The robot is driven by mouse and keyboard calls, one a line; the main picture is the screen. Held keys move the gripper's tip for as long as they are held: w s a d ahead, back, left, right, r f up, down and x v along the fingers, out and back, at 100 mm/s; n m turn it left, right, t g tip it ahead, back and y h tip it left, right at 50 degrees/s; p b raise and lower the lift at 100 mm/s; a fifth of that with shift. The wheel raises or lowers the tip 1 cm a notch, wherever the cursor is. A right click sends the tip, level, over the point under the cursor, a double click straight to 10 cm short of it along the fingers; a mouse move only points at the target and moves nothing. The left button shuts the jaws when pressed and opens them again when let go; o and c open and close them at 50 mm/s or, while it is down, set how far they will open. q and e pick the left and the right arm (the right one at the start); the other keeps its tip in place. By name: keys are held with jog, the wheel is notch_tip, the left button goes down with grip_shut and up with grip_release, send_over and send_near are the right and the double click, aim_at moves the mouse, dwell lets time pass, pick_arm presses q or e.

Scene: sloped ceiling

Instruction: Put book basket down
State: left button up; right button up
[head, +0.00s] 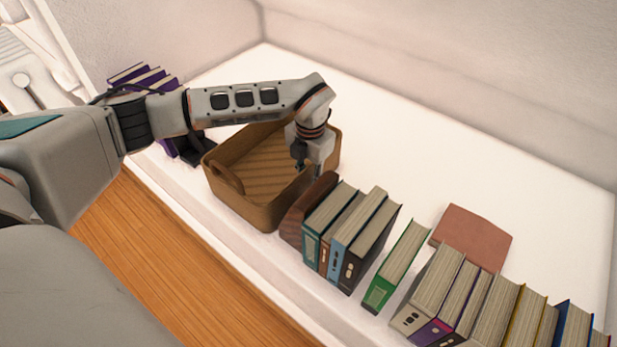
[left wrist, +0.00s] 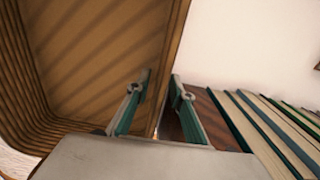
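The brown wicker basket (head: 235,197) stands on the white surface, and its inside looks empty. My left gripper (head: 303,165) is at the basket's right wall, beside the wooden bookend. In the left wrist view the basket (left wrist: 90,60) fills the left side. The two fingers of my left gripper (left wrist: 160,90) stand apart, one on each side of the basket wall, with small gaps showing beside the wall. The basket's far right part is partly hidden by my left arm. My right gripper is not in view.
A dark wooden bookend (head: 300,210) and a row of upright books (head: 350,235) stand close right of the basket. A reddish flat book (head: 472,236) lies behind the row. Purple books (head: 145,77) stand at the left. The surface behind the basket is clear.

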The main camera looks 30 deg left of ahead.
aim_at(310, 165)
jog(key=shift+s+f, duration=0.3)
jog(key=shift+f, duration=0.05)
pick_arm(q)
jog(key=r+p, duration=0.2)
jog(key=r, duration=0.4)
jog(key=shift+w+r, duration=0.2)
notch_tip(310, 165, up, 5)
jog(key=shift+s+d+r+p, duration=0.1)
jog(key=shift+s+d+p, duration=0.05)
jog(key=shift+p, duration=0.7)
jog(key=shift+r, duration=0.25)
jog(key=shift+s, duration=0.1)
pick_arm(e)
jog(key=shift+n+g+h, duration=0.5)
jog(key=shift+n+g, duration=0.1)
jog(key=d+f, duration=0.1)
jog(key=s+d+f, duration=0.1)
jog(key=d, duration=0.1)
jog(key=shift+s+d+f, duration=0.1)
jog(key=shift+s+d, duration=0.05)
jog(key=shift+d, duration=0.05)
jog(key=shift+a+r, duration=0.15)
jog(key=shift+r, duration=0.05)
